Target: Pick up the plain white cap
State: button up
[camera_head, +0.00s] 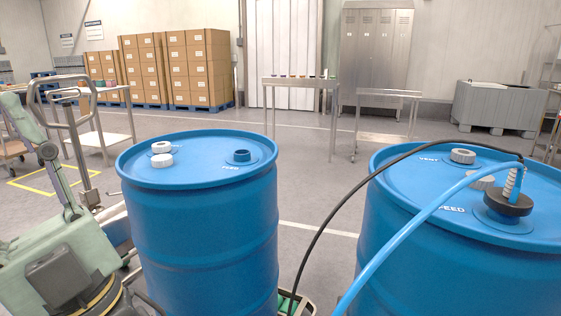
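Two white caps are on the left blue drum (200,230), on the left part of its lid. The rear cap (161,147) sits just behind the front cap (159,160), which looks ribbed at its side. On the right blue drum (430,265), a whitish cap (463,156) is by the word VENT. Another pale cap (479,182) is partly hidden behind the blue hose. I cannot tell from this view which cap is the plain one. My gripper is not in view.
A dark fitting (508,202) with a blue hose (410,235) and a black cable (330,215) rises from the right drum. A gap separates the drums.

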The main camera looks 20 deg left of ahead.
aim_at(160, 160)
jog(key=u, duration=1.25)
